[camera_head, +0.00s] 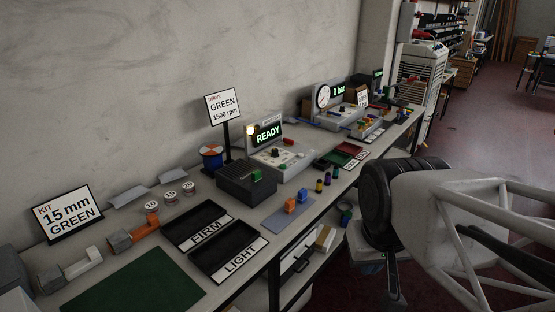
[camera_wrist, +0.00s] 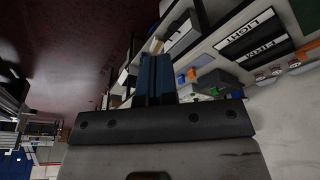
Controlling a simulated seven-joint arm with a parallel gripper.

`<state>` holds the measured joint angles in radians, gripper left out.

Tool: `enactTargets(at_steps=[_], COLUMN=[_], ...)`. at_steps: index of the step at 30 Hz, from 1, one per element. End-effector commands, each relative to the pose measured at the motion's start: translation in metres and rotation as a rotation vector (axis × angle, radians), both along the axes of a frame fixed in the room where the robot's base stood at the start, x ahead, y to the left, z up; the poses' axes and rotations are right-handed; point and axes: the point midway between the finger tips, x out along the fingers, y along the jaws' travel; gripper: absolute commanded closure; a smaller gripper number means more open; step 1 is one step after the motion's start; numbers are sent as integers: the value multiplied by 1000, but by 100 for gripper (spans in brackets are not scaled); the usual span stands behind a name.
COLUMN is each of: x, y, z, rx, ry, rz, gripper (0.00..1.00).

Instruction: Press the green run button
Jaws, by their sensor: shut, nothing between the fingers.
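A grey control box (camera_head: 284,158) stands on the table near the middle of the head view. Its display (camera_head: 267,133) reads READY in green, with a lit round lamp (camera_head: 250,130) at the left. A dark knob and small controls show on its sloped face, but they are too small to tell which is the green run button. My gripper (camera_wrist: 157,58) has blue fingers, shut and empty, in the wrist view. My arm is at the right of the head view, off the table's front side and apart from the control box. The wrist view is turned almost upside down.
A dark ribbed box (camera_head: 246,187) with a green block (camera_head: 256,175) stands before the control box. A sign on a post (camera_head: 225,107) reads GREEN 1500 rpm. FIRM (camera_head: 196,226) and LIGHT (camera_head: 229,252) trays, blocks and a gauge unit (camera_head: 335,106) crowd the table. Open floor (camera_head: 480,120) lies right.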

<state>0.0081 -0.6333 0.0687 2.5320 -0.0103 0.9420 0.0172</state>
Motion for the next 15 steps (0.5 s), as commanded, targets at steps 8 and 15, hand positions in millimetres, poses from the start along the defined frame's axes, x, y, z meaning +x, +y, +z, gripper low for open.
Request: enactTargets(at_steps=[8,15], x=[15,59], y=[3,11], z=[5,18], rx=[16,63], ry=[-9,-36], rz=[0,-2], gripper=[100,100])
